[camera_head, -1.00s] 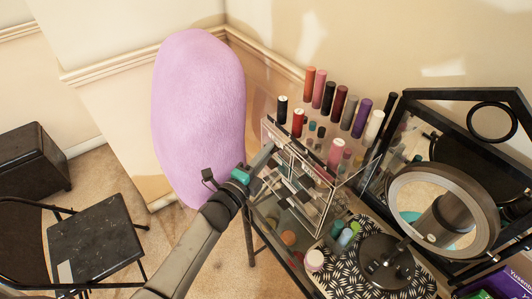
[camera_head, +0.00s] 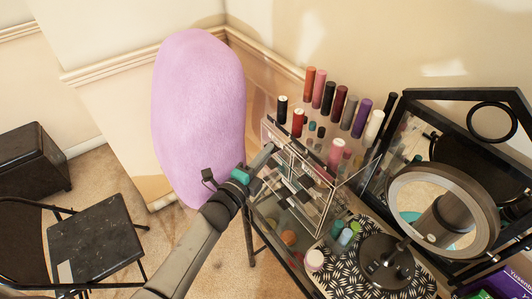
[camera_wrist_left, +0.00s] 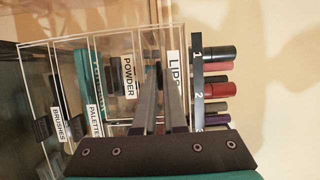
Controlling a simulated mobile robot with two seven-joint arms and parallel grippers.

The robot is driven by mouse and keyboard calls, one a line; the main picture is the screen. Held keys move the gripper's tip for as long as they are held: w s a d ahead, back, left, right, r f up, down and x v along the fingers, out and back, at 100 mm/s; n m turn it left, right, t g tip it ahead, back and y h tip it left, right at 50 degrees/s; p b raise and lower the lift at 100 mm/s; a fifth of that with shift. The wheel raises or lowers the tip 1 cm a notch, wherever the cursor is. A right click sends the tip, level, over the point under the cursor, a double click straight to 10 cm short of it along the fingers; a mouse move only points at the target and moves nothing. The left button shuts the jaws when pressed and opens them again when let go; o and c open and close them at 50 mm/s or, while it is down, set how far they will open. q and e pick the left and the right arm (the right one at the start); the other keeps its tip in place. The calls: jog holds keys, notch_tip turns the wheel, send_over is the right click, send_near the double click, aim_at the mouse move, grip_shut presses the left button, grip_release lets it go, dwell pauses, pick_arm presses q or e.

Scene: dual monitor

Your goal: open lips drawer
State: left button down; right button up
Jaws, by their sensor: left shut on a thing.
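A clear acrylic organizer (camera_head: 322,208) with stacked drawers stands on the vanity. The wrist view shows labels for brushes, palette, powder and lips. The lips drawer (camera_wrist_left: 174,68) is the top one, its label partly hidden by a finger. My left gripper (camera_head: 268,154) reaches its front from the left. In the left wrist view the gripper (camera_wrist_left: 160,72) is shut on the small dark handle beside the lips label; the fingers hide most of that handle. I cannot tell whether the drawer is slightly out. My right gripper is not in view.
Several lipstick tubes (camera_head: 329,98) stand on top of the organizer. A round mirror (camera_head: 441,213) and a black-framed mirror (camera_head: 408,98) are to the right.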

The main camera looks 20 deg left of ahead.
pick_arm(q)
jog(key=shift+s+a, duration=0.1)
dwell(0.4)
jog(key=s+a+p, duration=0.1)
jog(key=s+a, duration=0.6)
jog(key=s, duration=0.1)
jog(key=shift+s+p, duration=0.4)
jog(key=c, duration=1)
grip_release()
jog(key=shift+d, duration=0.1)
jog(key=b+v, duration=0.1)
jog(key=v, duration=1.4)
jog(key=shift+s, duration=0.1)
